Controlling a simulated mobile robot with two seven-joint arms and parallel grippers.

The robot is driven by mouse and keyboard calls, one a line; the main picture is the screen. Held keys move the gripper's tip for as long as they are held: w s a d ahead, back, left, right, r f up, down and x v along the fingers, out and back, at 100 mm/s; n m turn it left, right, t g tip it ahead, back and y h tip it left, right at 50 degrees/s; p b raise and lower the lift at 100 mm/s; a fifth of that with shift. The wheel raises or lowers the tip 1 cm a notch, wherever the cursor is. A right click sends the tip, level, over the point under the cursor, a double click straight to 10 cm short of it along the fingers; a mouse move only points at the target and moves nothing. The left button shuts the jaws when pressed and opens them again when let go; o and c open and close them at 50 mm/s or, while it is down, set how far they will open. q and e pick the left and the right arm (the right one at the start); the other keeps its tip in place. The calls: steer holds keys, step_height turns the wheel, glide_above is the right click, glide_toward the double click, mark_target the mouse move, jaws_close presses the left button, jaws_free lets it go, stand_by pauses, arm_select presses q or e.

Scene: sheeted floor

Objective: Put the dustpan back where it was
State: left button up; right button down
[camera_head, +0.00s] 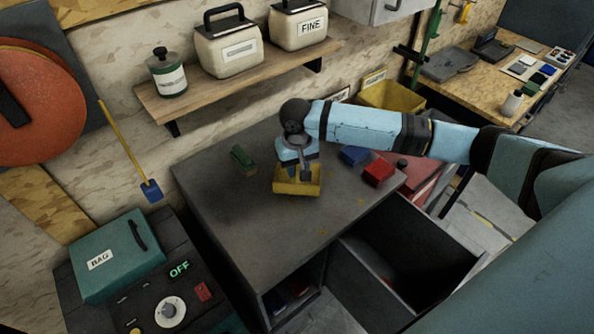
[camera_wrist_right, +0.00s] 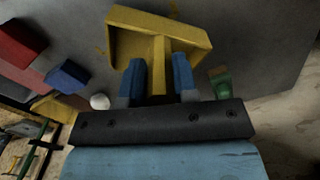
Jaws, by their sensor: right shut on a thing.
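The yellow dustpan (camera_head: 298,188) is at the middle of the grey cabinet top (camera_head: 245,205). My right gripper (camera_head: 297,172) comes down over it from above. In the right wrist view, the two blue fingers (camera_wrist_right: 158,75) are shut on the handle of the dustpan (camera_wrist_right: 125,42), its wide pan beyond the fingertips. Whether the dustpan rests on the top or hangs just above it, I cannot tell. My left gripper is not in view.
A green object (camera_head: 243,159) lies left of the dustpan; a blue block (camera_head: 354,156) and a red block (camera_head: 379,173) lie right. An open drawer (camera_head: 400,250) juts out in front. A wall shelf (camera_head: 240,85) holds several containers. The cabinet's left part is clear.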

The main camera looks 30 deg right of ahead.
steer(key=shift+f, duration=1.05)
steer(key=shift+f, duration=0.1)
steer(key=c, duration=0.9)
jaws_free()
